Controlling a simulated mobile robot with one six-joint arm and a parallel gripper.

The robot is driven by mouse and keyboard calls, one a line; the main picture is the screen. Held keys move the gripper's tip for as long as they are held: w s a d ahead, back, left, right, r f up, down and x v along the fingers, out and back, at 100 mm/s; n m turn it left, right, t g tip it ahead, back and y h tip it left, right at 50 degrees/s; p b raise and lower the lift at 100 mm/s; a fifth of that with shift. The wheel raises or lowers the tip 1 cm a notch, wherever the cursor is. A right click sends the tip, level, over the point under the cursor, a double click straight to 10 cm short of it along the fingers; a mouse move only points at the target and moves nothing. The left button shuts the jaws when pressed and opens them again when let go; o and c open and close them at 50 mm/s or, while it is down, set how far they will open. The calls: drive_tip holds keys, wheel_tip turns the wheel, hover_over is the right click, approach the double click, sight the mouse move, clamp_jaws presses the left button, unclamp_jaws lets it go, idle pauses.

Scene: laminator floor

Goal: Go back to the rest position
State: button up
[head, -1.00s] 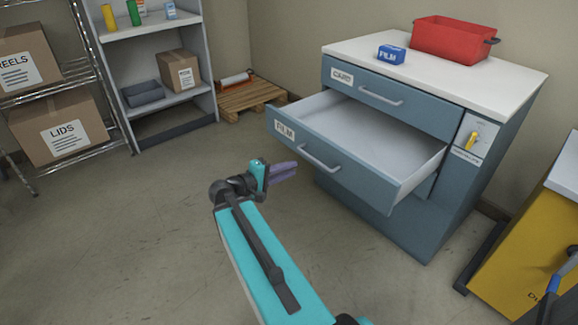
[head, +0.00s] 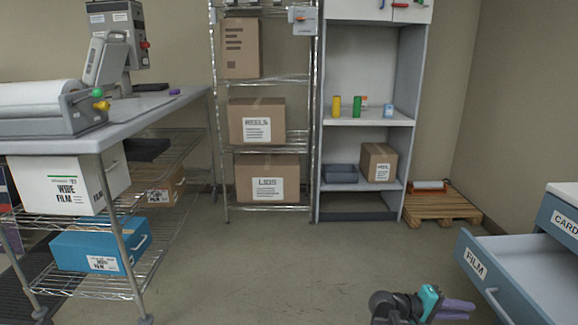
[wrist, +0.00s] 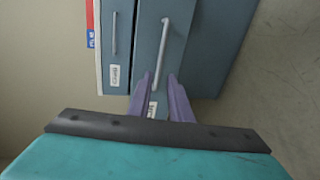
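My gripper (head: 457,308) is at the bottom right of the head view, its purple fingers pointing right toward the drawer unit. In the wrist view my gripper (wrist: 160,88) has its two fingers apart with nothing between them. The open drawer labelled FILM (head: 487,278) stands pulled out at the right edge of the head view, right of my gripper and apart from it. Its front with the handle shows beyond the fingers in the wrist view (wrist: 172,60). The drawer labelled CARD (head: 562,222) above it is cut off by the frame edge.
A worktable (head: 150,105) with a machine stands at the left. A wire rack (head: 268,145) and a grey shelf unit (head: 365,120) stand at the back. A wooden pallet (head: 440,206) lies on the floor beside the shelf unit. The floor in the middle (head: 290,260) is clear.

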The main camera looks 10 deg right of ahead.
drive_tip(key=s+a+f+n+y+p, duration=0.2)
drive_tip(key=s+a+f+y+p, duration=0.15)
drive_tip(key=a+f+p, duration=0.35)
drive_tip(key=s+a+f+n+y+p, duration=0.15)
drive_tip(key=s+a+f+p, duration=0.3)
drive_tip(key=a+f, duration=0.45)
drive_tip(key=s+a+f+m+g+y+p, duration=0.1)
drive_tip(key=s+a+f+y, duration=0.2)
drive_tip(key=a, duration=0.4)
drive_tip(key=s+a+f+g+y+p, duration=0.1)
drive_tip(key=s+a+f+y+p, duration=0.1)
drive_tip(key=s+a, duration=0.4)
drive_tip(key=s+a+f+m+g+y+p, duration=0.1)
drive_tip(key=s+a+f+y, duration=0.3)
drive_tip(key=a, duration=0.6)
drive_tip(key=shift+s+f+m+g+y, duration=0.25)
drive_tip(key=shift+f+m+g+y, duration=0.2)
drive_tip(key=shift+y, duration=0.35)
